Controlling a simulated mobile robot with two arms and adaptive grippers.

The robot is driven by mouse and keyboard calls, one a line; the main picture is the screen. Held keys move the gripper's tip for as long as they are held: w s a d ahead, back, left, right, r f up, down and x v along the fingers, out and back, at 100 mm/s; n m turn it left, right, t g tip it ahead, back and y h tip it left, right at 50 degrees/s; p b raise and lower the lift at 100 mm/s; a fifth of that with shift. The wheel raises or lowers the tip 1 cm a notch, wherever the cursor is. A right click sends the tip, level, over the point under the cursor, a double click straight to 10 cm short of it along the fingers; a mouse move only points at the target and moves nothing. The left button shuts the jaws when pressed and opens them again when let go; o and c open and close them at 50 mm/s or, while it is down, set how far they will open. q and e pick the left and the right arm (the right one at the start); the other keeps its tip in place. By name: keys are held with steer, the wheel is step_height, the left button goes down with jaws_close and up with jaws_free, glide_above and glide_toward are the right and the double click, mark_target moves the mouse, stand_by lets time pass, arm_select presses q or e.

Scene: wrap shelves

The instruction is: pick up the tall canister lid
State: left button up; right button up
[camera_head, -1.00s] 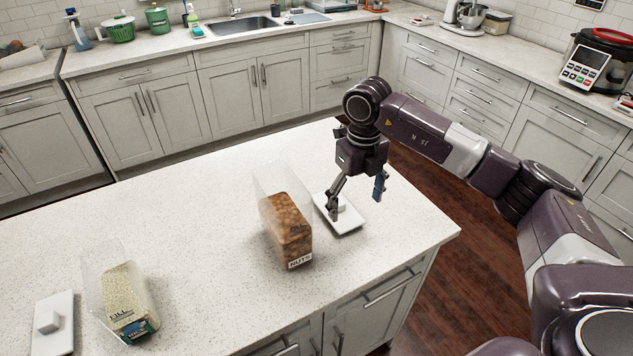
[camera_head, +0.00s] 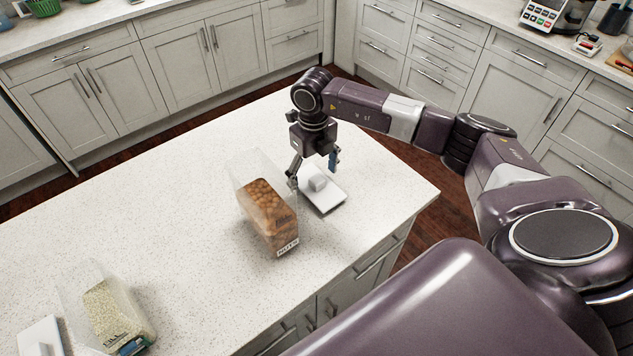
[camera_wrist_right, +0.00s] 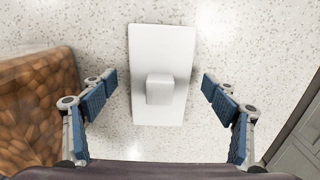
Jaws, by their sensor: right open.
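A flat white rectangular lid (camera_head: 329,199) with a square raised knob (camera_head: 318,183) lies on the counter, right of the nut canister (camera_head: 268,213). In the right wrist view the lid (camera_wrist_right: 157,46) is centred below my right gripper, and its knob (camera_wrist_right: 160,88) lies between the two fingers. My right gripper (camera_head: 313,172) is open and empty, pointing down above the lid, with a finger to each side of it. A second white lid (camera_head: 40,340) lies at the lower left beside a clear canister of pale grains (camera_head: 108,310). My left gripper is out of view.
The nut canister is tall and clear, and stands close to the left finger in the right wrist view (camera_wrist_right: 35,110). The island counter (camera_head: 150,220) is bare between the two canisters. Its right edge is just beyond the lid.

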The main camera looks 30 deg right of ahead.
steer(key=shift+f, duration=0.35)
steer(key=c, duration=1.3)
arm_select(q)
steer(key=shift+s+r, duration=0.1)
arm_select(e)
steer(key=shift+r, duration=0.1)
